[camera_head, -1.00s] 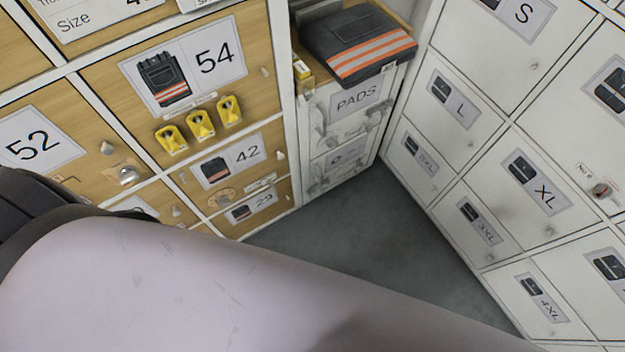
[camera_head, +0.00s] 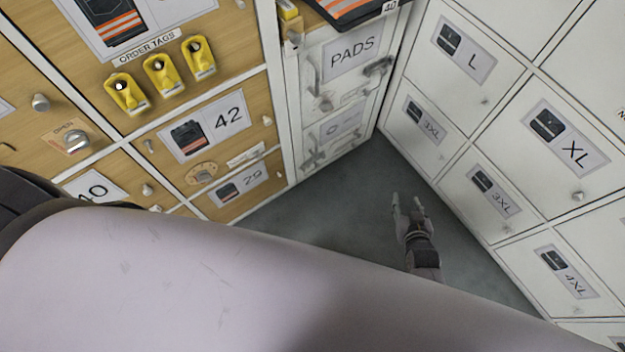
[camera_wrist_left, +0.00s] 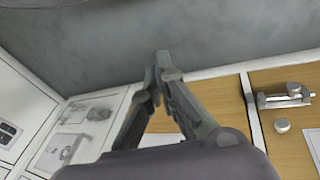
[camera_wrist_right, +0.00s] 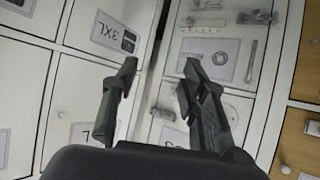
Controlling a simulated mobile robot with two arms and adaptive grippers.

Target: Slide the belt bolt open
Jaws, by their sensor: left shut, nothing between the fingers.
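A metal slide bolt (camera_wrist_left: 285,97) sits on a wooden door at the right of the left wrist view. More metal fittings (camera_head: 313,80) are on the white PADS cabinet in the head view; bolt-like hardware (camera_wrist_right: 254,17) also shows in the right wrist view. My left gripper (camera_wrist_left: 157,70) is shut and empty, left of the wooden door's bolt and apart from it. The head view does not show its fingers. My right gripper (camera_head: 408,203) is open and empty above the grey floor.
Wooden lockers with yellow order tags (camera_head: 162,75) and a dial (camera_head: 203,172) stand left. White size-marked lockers (camera_head: 515,215) stand right. The grey floor (camera_head: 345,225) between is clear. My own pale arm covers the lower part of the head view.

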